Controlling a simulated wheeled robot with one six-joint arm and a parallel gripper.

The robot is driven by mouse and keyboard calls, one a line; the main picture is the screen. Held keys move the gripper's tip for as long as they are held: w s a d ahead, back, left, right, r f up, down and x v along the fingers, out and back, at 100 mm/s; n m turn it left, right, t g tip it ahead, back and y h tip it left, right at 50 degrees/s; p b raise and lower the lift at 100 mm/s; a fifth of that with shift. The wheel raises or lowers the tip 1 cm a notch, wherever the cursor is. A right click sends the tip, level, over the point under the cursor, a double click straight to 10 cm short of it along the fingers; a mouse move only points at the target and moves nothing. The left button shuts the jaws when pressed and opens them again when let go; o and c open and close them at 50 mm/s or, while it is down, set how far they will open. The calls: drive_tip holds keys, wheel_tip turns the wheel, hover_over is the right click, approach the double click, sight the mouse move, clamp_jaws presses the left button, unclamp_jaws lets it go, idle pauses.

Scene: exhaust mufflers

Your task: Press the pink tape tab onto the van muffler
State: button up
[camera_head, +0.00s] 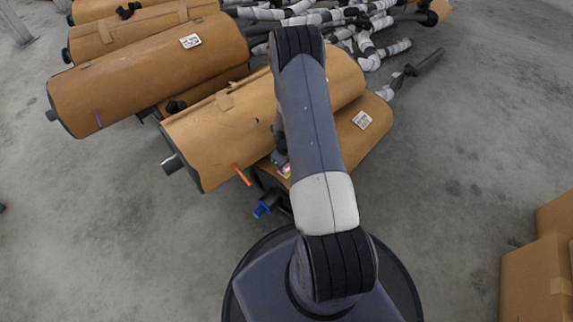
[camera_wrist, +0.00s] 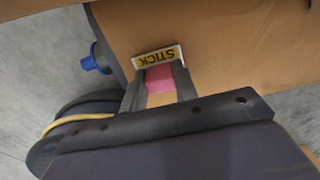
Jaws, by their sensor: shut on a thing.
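The pink tape tab (camera_wrist: 159,78) is between the two fingers of my gripper (camera_wrist: 158,82) in the wrist view. My gripper is shut on it. A white and yellow label reading "STICK" (camera_wrist: 157,57), upside down, sits at the fingertips, against the brown wrapped muffler (camera_wrist: 215,35). Whether tab and muffler touch, I cannot tell. This muffler has a dark end and a blue plug (camera_wrist: 97,60). In the head view the blue-plugged muffler (camera_head: 372,140) lies at the front right of the pile. My arm hides much of it and most of my gripper.
A muffler with an orange strip (camera_head: 242,175) lies just left of it. Another with a purple strip (camera_head: 98,120) lies at upper left. Grey and white pipes (camera_head: 365,50) crowd behind. Cardboard boxes (camera_head: 537,275) stand at lower right. The concrete floor right of the pile is clear.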

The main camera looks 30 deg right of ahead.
drive_tip(key=shift+r+p, duration=1.8)
drive_tip(key=shift+r, duration=1.65)
drive_tip(key=shift+f+b, duration=0.15)
drive_tip(key=shift+b, duration=0.45)
drive_tip(key=shift+w+b, duration=0.15)
drive_tip(key=shift+b, duration=1.05)
drive_tip(key=shift+b, duration=0.6)
drive_tip(key=shift+r+b, duration=0.45)
drive_tip(key=shift+b, duration=0.25)
drive_tip(key=shift+f, duration=0.1)
drive_tip(key=shift+f+b, duration=2.45)
drive_tip(key=shift+f, duration=0.95)
